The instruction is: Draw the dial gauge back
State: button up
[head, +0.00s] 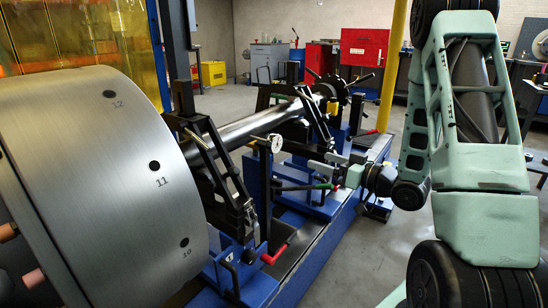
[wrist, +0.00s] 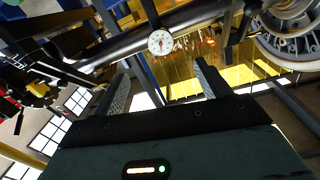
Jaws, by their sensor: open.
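The dial gauge (head: 276,143) has a round white face and sits beside the steel shaft (head: 245,128), near the dark bearing stand. In the wrist view the gauge (wrist: 160,42) shows face-on with a red mark at its middle. My gripper (head: 318,176) is to the right of the gauge in the head view and a little lower, with its fingers pointing left. In the wrist view my gripper (wrist: 161,70) is open and empty. The gauge appears between and beyond the fingertips, apart from them. How the gauge is mounted is hard to make out.
A large grey rotor drum (head: 110,165) with numbered holes fills the left. Dark bearing stands (head: 225,180) carry the shaft over the blue machine bed (head: 315,262). A red-handled lever (head: 274,254) sticks out low in front. Clear floor (head: 372,245) lies right of the bed.

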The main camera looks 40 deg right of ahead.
aim_at(277, 146)
jog(key=b+x, duration=0.2)
jog(key=x, duration=1.5)
jog(key=shift+w+a+r, duration=0.1)
jog(key=c, duration=1.4)
jog(key=shift+o, duration=0.2)
jog(key=v, duration=0.3)
jog(key=o, duration=1.4)
jog(key=shift+s, duration=0.2)
jog(key=shift+c, duration=0.2)
jog(key=p+v, duration=0.2)
jog(key=v, duration=1.5)
jog(key=shift+s+d, duration=0.2)
jog(key=shift+d, duration=0.1)
